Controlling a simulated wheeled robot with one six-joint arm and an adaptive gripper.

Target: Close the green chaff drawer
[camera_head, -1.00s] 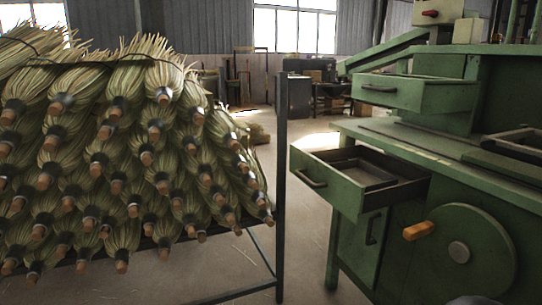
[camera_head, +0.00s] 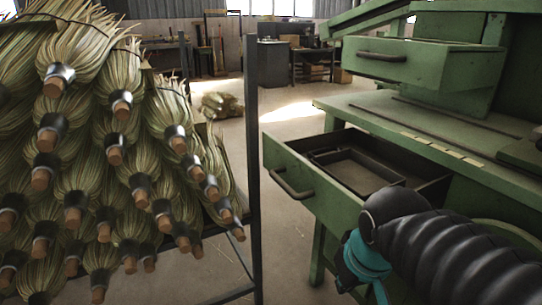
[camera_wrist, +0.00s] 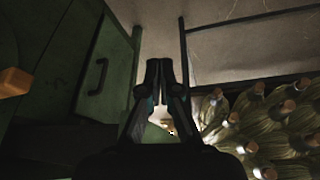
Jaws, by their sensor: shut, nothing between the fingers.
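A green drawer (camera_head: 318,196) under the green machine's bench top stands pulled out, with a dark bar handle (camera_head: 291,186) on its front and a shallow dark tray inside. A second green drawer (camera_head: 428,66), higher up, also sticks out. No label shows which one is the chaff drawer. My gripper (camera_head: 362,270) is low at the right in the head view, below and right of the lower drawer's front and apart from its handle. In the wrist view my gripper (camera_wrist: 160,68) has its fingers together, with nothing between them.
A rack of brooms (camera_head: 90,150) fills the left, with a dark post (camera_head: 251,150) at its edge. Open floor lies between rack and machine.

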